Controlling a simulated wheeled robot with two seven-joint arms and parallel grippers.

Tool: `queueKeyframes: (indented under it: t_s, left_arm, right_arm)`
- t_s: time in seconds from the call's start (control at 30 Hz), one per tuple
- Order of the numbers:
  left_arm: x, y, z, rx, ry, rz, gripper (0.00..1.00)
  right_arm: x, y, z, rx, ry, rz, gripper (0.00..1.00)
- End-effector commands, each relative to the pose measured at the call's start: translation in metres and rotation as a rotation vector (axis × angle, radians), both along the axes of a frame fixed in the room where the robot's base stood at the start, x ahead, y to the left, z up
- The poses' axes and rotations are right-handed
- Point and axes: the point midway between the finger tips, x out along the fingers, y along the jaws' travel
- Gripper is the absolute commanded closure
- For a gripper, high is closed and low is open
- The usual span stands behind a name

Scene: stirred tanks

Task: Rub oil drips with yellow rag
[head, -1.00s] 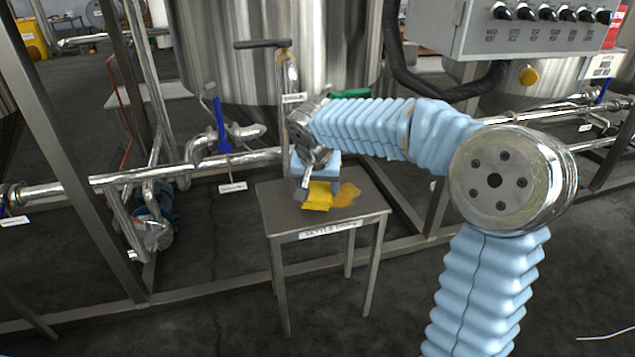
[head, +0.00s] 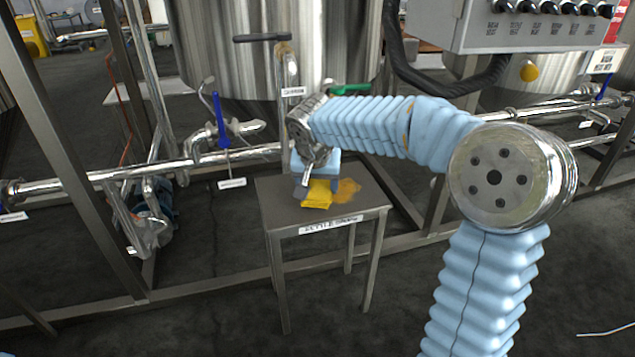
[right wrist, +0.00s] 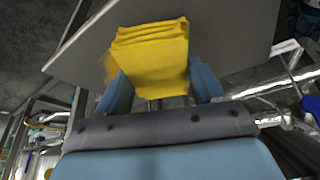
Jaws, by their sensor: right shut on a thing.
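The yellow rag (head: 317,194) is folded and lies at the top of a small steel table (head: 275,215). My right gripper (head: 318,186) points down over the table and is shut on the rag. In the right wrist view, the rag (right wrist: 155,58) fills the space between the two blue fingers (right wrist: 160,88). An orange-brown oil patch (head: 347,189) lies on the tabletop just right of the rag. It also shows in the right wrist view (right wrist: 110,66), partly hidden by the rag. My left gripper is not in view.
A steel tank (head: 225,50) stands behind the table. A pipe with a blue-handled valve (head: 221,122) runs at the left. A grey control box (head: 530,30) hangs at upper right.

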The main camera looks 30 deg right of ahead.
Motion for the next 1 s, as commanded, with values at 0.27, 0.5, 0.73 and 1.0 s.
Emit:
queueKeyframes:
  t_s: [0.27, 0.5, 0.73, 1.0]
  left_arm:
    - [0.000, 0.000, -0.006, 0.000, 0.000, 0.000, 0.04]
    - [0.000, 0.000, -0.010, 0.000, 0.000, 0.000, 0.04]
    - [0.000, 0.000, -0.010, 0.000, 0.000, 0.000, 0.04]
    - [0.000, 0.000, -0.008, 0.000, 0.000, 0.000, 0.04]
  right_arm:
    - [0.000, 0.000, -0.007, 0.000, 0.000, 0.000, 0.57]
    - [0.000, 0.000, -0.011, 0.000, 0.000, 0.000, 0.57]
    - [-0.001, -0.005, -0.011, 0.000, 0.000, -0.002, 0.57]
    - [-0.007, -0.030, -0.010, 0.000, 0.000, -0.002, 0.57]
